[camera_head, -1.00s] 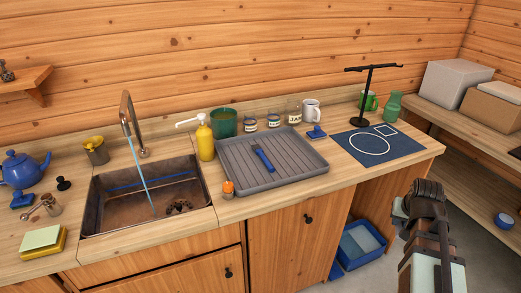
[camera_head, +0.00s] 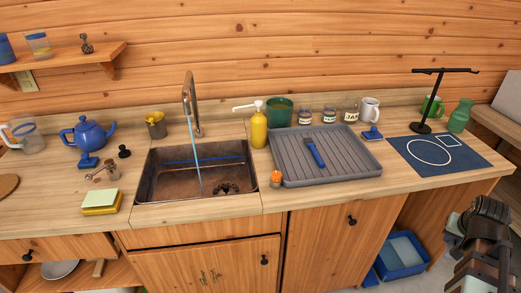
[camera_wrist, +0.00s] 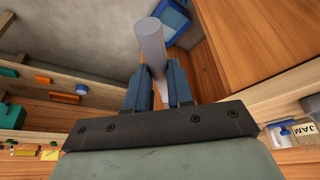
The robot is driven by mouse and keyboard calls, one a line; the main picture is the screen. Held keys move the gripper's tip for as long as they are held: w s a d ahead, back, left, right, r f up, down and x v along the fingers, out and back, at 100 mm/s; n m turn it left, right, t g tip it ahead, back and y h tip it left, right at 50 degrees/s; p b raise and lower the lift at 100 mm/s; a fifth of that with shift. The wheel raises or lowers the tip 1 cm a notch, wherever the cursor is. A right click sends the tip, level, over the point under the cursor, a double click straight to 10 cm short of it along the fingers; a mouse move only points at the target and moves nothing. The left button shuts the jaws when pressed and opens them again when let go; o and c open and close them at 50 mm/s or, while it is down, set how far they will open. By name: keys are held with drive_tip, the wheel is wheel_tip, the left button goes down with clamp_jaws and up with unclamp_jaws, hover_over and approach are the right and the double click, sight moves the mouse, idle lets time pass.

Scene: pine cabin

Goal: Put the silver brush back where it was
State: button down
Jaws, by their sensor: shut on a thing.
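In the wrist view my gripper (camera_wrist: 158,72) is shut on a smooth silver-grey round piece (camera_wrist: 151,42), seemingly the silver brush. The piece sticks out beyond the fingertips, and no bristles can be made out. In the head view my arm is at the lower right, in front of the counter, and the held piece cannot be made out there. A blue brush-like tool (camera_head: 315,152) lies on the grey ribbed tray (camera_head: 290,165).
A blue mat (camera_head: 405,158) with white outlines lies right of the tray. A mug (camera_head: 369,110), a green vase (camera_head: 460,116) and jars stand along the back. The sink (camera_head: 165,185) with running water is left of the tray. A blue bin (camera_head: 402,255) is below the counter.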

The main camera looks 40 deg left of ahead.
wheel_tip(320, 180, up, 8)
drive_tip(key=w+a+m+h, duration=0.1)
drive_tip(key=w+m, duration=0.1)
drive_tip(key=w, duration=0.1)
wheel_tip(320, 180, up, 5)
drive_tip(key=n+g+y, duration=0.1)
drive_tip(key=n+y, duration=0.3)
drive_tip(key=n, duration=0.7)
hover_over(290, 161)
drive_tip(key=s, duration=0.1)
drive_tip(key=shift+d+f, duration=0.15)
drive_tip(key=shift+f, duration=1.5)
drive_tip(key=shift+d+f, duration=0.15)
drive_tip(key=shift+f, duration=1.5)
drive_tip(key=shift+d+f, duration=0.15)
drive_tip(key=shift+f, duration=1.5)
drive_tip(key=shift+f, duration=0.1)
drive_tip(key=c, duration=1)
unclamp_jaws()
